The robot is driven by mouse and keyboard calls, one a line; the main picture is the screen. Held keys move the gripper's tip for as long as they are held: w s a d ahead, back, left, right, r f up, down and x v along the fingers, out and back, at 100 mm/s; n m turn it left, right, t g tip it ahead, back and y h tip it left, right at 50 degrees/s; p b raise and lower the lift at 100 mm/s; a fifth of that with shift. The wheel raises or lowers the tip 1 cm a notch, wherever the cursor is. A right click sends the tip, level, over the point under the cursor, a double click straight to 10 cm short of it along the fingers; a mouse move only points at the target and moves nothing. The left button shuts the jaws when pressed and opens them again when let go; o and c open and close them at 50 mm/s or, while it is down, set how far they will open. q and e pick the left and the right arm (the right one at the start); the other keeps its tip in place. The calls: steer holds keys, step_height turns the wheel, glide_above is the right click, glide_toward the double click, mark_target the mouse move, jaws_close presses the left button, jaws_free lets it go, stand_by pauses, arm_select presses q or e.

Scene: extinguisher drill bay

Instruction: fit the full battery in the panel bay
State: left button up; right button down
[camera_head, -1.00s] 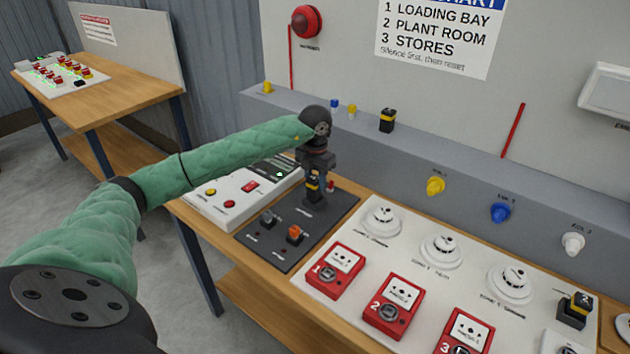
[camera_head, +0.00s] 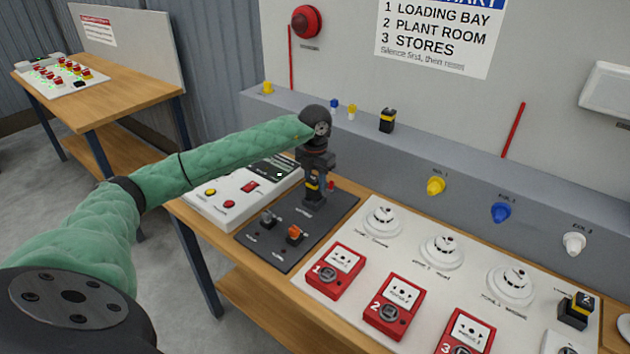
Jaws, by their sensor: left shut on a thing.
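My left gripper (camera_head: 314,178) points straight down over the dark panel (camera_head: 268,248) on the bench and is shut on a black battery with a yellow band (camera_head: 312,190). The battery is upright at the back of the dark panel, at or in the battery bay. The fingers and battery hide the bay, so I cannot tell how deep it sits. A second black and yellow battery (camera_head: 387,120) stands on the grey ledge. A third, marked 2 (camera_head: 577,304), stands in a black holder at the right. My right gripper is not in view.
The dark panel also has a grey switch (camera_head: 268,218) and an orange switch (camera_head: 294,234). A white control box (camera_head: 240,193) stands left of it. Red call points (camera_head: 335,270) and white detectors (camera_head: 382,221) fill the board to the right. The grey ledge (camera_head: 400,165) runs behind.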

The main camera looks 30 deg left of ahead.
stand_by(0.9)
arm_select(q)
steer(key=shift+f+b, duration=1.5)
steer(key=shift+f, duration=0.05)
stand_by(1.1)
steer(key=o, duration=1.6)
steer(key=shift+r, duration=0.15)
steer(key=shift+r+p, duration=1.1)
steer(key=shift+r, duration=2.3)
